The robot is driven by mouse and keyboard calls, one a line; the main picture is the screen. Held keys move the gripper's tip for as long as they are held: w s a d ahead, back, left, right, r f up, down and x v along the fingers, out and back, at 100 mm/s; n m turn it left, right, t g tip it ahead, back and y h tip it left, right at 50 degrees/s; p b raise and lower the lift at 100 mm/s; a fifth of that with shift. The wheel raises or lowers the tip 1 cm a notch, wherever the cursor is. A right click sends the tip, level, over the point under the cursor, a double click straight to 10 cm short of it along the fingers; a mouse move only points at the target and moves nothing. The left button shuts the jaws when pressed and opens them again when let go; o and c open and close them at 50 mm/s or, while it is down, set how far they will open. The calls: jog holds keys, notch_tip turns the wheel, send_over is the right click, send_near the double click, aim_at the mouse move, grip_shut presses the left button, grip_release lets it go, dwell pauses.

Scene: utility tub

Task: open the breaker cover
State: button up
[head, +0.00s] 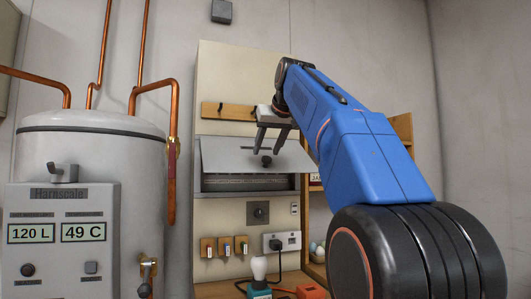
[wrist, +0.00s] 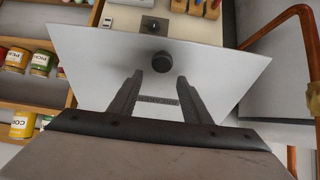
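The breaker cover (head: 225,156) is a light grey flap on the beige wall panel. It tilts outward, with a dark row of breakers (head: 245,183) showing below its lower edge, so it stands partly open. A round black knob (head: 266,161) sits on the cover. My gripper (head: 269,149) is in front of the cover, just above the knob, its fingers apart and empty. In the wrist view the cover (wrist: 100,65) fills the middle, and the knob (wrist: 158,61) lies just beyond the open fingertips, apparently untouched. A dark label (wrist: 158,100) on the cover shows between the fingers.
A grey water heater (head: 90,170) with copper pipes (head: 172,180) stands left. Below the cover are a dial (head: 258,212), small switches on wood blocks (head: 225,246) and a plugged socket (head: 281,242). Shelves with cans (wrist: 40,62) stand beside the panel.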

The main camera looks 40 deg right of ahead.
dwell(0.3)
jog(key=v, duration=1.7)
